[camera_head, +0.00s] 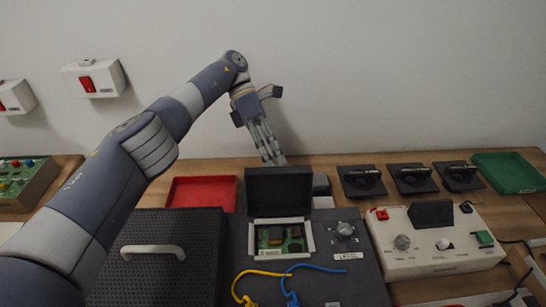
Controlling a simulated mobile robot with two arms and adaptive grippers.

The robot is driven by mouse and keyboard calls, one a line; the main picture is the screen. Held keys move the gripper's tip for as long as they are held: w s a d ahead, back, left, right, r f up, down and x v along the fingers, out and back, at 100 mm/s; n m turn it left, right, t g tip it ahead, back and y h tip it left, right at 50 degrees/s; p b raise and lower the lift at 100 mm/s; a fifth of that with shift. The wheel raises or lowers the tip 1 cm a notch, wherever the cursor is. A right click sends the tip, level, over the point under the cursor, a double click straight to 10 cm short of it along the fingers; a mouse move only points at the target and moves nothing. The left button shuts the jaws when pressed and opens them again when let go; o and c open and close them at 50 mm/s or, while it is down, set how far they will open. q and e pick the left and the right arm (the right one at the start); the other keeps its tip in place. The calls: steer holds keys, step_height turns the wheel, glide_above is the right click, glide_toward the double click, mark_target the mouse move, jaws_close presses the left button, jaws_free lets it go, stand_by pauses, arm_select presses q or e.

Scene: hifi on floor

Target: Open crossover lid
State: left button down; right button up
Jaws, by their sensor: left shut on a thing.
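The crossover lid (279,190) is a dark panel standing upright at the back edge of a small opening in the dark grey unit. In front of it the opening shows a green circuit board (279,238) inside a white frame (306,222). My left gripper (273,160) reaches down from above. Its fingers are shut at the top edge of the lid, with the tips partly hidden there. My right gripper is not in view.
A perforated grille panel (160,275) with a white handle (152,250) lies left of the opening. Yellow (262,272) and blue (315,267) cables lie in front. A knob (345,230) sits right. A red tray (201,194) and a white control box (437,245) flank the unit.

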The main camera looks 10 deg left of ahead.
arm_select(q)
steer(key=shift+a+f, duration=0.15)
steer(key=shift+f, duration=0.65)
steer(key=c, duration=1.7)
jaws_free()
steer(key=shift+w, duration=0.1)
steer(key=shift+w+f, duration=0.25)
steer(key=shift+w, duration=0.15)
steer(key=shift+s+r, duration=0.1)
steer(key=shift+r, duration=0.15)
steer(key=shift+r, duration=0.1)
steer(key=shift+s+d+r, duration=0.1)
steer(key=shift+r, duration=2.4)
steer(key=shift+d+r, duration=0.1)
steer(key=shift+r, duration=2.4)
